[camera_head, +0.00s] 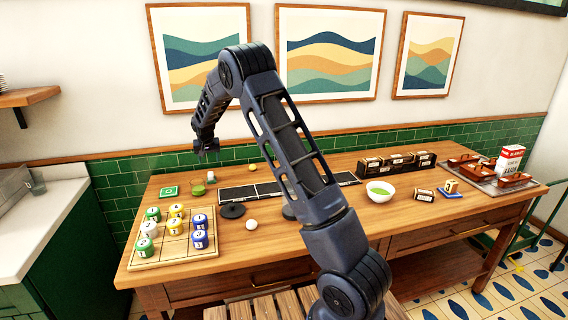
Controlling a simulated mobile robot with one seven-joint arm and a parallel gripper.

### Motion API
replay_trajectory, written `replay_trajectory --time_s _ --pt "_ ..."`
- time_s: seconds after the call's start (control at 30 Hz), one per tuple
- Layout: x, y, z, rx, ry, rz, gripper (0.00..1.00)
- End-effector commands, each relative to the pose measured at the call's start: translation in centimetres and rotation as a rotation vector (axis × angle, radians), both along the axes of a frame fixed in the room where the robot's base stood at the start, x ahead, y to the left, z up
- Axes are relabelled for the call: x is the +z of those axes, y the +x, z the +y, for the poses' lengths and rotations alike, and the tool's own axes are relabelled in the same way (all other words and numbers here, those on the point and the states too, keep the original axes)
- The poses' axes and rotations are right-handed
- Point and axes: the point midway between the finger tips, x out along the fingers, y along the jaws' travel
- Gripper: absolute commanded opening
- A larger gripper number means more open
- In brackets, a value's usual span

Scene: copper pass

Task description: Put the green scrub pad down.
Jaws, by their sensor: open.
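My gripper (207,153) is open above the back left of the wooden table (330,222), with nothing visible between its fingers. A flat green square (170,191) with a pale mark lies on the table below and left of my gripper. A small round green item (198,190) lies to the right of that square, almost below my gripper. Both are small in the picture, and I cannot tell which, if either, is the green scrub pad.
A tray (181,256) of numbered, coloured cups stands at front left. A black disc (232,211) and a white ball (251,224) lie right of it. A bowl with green contents (380,190) and dark boxes (397,163) stand at right. My arm hides the table's middle.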

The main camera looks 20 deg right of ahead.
Motion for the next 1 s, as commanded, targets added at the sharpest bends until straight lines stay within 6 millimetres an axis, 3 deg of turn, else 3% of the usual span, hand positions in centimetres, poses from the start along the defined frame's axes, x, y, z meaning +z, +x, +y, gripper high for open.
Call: replay_trajectory --time_s 0.17,0.37,0.7,1.0 --pt "4.1 -2.0 -3.4 -0.014 0.016 0.002 0.63" --pt "9.6 -6.2 -8.6 -0.024 0.035 0.010 0.63" --pt "16.8 -15.2 -16.3 -0.028 0.057 0.017 0.63" --pt "21.0 -24.4 -21.8 -0.024 0.066 0.015 0.63"
